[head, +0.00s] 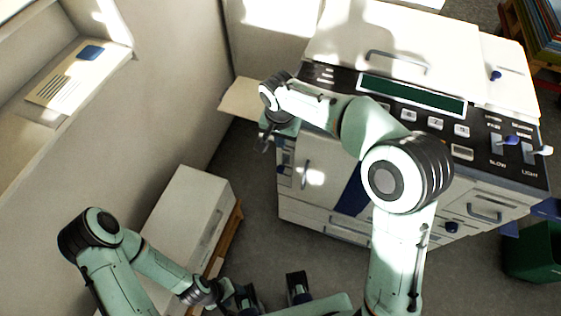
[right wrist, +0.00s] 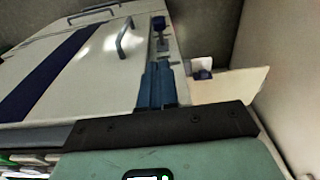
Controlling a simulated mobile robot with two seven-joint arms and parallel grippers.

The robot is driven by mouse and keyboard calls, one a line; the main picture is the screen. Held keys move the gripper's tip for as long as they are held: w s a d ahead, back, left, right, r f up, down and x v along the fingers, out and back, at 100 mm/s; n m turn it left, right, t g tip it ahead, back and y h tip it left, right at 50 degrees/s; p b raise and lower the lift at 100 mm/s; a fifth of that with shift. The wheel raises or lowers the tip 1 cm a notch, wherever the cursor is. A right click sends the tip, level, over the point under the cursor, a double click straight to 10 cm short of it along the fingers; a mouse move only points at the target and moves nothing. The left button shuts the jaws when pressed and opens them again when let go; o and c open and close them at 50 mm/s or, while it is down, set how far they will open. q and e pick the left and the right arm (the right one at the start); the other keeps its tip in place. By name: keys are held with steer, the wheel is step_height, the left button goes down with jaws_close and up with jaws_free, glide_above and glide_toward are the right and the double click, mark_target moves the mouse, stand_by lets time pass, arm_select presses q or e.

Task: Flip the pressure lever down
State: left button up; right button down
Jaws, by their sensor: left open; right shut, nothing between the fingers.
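In the head view the strip (head: 285,168) shows at the machine's left front. My right gripper (right wrist: 156,68) is shut and empty, its tips in line with the strip and apart from the knob in the picture. In the head view this right gripper (head: 264,143) hangs by the machine's left front corner. My left gripper (head: 271,290) is open and empty at the bottom.
The white machine (head: 315,158) has a black control panel (head: 425,118) on top. A pale side tray (head: 240,100) juts out left, near my right wrist. A white cabinet (head: 185,215) stands lower left. Grey floor is free between it and the machine. A green bin (head: 535,252) stands right.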

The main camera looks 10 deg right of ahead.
steer(key=shift+d+r, duration=0.1)
steer(key=shift+r, duration=0.85)
steer(key=shift+f, duration=0.15)
glide_above(282, 167)
steer(key=f, duration=0.7)
steer(key=w+f, duration=0.1)
steer(key=f, duration=0.2)
steer(key=shift+d+f+b, duration=0.2)
steer(key=shift+d+b, duration=0.05)
steer(key=shift+b, duration=0.15)
steer(key=shift+s+a+f, duration=0.15)
steer(key=shift+s+f, duration=0.1)
steer(key=shift+f, duration=0.25)
steer(key=shift+s+a+f, duration=0.15)
steer(key=shift+s+f, duration=0.05)
steer(key=shift+f, duration=0.3)
steer(key=shift+s+a+f, duration=0.1)
steer(key=shift+s+f, duration=0.1)
steer(key=shift+f, duration=0.3)
